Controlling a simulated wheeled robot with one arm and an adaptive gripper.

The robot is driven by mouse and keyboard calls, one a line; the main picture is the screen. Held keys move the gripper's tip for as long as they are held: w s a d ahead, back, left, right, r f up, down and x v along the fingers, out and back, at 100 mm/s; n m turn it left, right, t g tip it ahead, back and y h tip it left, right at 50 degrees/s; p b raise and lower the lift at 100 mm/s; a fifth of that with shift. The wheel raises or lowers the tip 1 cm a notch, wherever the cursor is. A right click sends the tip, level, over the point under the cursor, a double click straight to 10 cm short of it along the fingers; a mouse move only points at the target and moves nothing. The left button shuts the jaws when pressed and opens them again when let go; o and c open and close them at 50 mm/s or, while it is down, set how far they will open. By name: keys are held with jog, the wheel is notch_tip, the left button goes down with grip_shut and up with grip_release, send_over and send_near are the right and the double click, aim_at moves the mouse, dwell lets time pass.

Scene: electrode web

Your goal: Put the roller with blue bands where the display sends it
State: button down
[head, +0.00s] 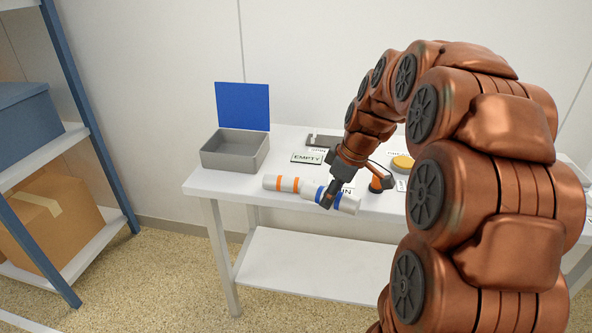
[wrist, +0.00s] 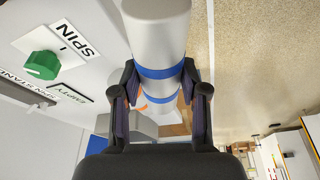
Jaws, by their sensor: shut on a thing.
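The roller with blue bands (head: 347,203) is a pale cylinder near the table's front edge. My gripper (head: 326,198) is shut on it. In the wrist view the fingers (wrist: 160,105) sit on both sides of the roller (wrist: 158,35), around its blue-banded part. I cannot tell whether it touches the table. A roller with orange bands (head: 283,184) lies just left of it, its right end close to the blue-banded one. No readable display text shows; a plain blue panel (head: 243,106) stands behind a grey open bin (head: 234,150).
The white table (head: 225,186) holds an EMPTY label (head: 307,157), a dark stand (head: 322,141) and a yellow disc (head: 402,162). The wrist view shows a green knob (wrist: 42,65) beside a SPIN label (wrist: 75,39). A shelf with boxes (head: 45,230) stands left.

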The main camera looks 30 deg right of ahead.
jog(key=w+a+f+m+h, duration=0.2)
jog(key=w+a+m, duration=0.5)
jog(key=w+a, duration=0.5)
jog(key=a, duration=0.4)
jog(key=shift+w+a+f+t, duration=0.2)
jog(key=shift+a+t, duration=0.1)
jog(key=shift+r, duration=0.1)
jog(key=shift+a, duration=0.1)
